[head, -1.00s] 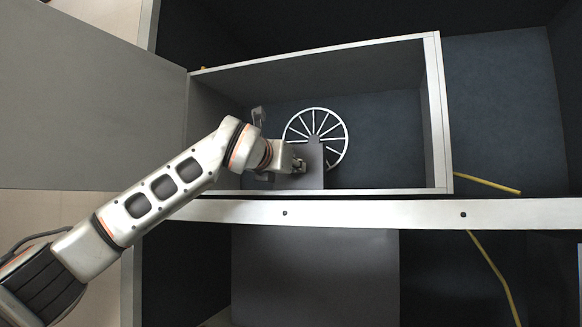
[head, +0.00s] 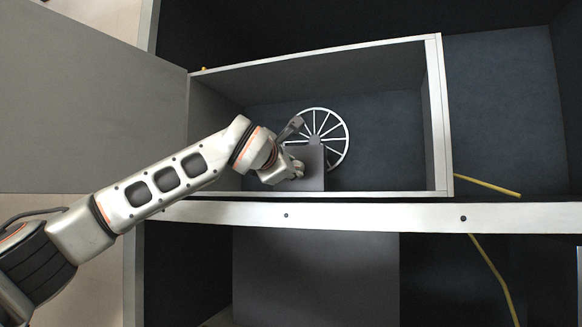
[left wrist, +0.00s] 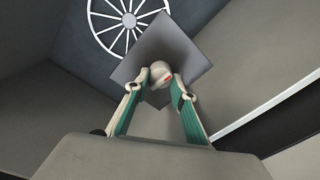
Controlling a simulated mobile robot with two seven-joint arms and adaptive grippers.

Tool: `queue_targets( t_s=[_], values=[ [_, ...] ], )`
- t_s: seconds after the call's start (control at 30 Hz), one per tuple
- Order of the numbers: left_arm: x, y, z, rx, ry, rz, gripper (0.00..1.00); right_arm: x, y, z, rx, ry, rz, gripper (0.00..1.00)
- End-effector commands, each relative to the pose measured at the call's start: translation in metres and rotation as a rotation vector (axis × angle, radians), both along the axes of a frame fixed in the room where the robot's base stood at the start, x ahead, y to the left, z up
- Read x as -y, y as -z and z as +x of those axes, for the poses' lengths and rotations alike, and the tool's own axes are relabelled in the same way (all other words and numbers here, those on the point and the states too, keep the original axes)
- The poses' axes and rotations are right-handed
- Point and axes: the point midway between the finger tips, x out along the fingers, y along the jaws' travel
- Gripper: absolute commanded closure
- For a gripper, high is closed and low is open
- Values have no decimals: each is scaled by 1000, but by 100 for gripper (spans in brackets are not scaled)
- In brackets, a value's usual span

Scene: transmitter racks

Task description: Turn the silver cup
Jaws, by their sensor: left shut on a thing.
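The silver cup (left wrist: 160,70) shows in the left wrist view as a small, pale rounded piece with a reddish spot. It sits against the face of a grey square block (left wrist: 186,46). My left gripper (left wrist: 156,82) is shut on the cup, with one green-backed finger on each side of it. In the head view my left gripper (head: 295,171) is at the left side of the grey block (head: 312,172), and the cup is mostly hidden by the fingers. My right gripper is in neither view.
A white spoked wheel (head: 335,128) lies just behind the block, inside an open box with pale rims (head: 433,110). A white rail (head: 380,215) runs along the box's near side. Yellow cables (head: 488,186) lie at the right. The box's right part is clear.

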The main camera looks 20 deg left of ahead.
Motion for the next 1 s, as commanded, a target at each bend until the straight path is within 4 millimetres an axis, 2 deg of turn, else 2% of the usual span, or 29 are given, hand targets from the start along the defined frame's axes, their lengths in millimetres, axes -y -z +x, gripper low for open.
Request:
queue_targets(
  t_s=[0.33,1.0],
  values=[
    [1,-2,-1,13,1,330,97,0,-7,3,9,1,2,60],
    [2,-3,-1,35,1,967,97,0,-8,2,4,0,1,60]
  ],
)
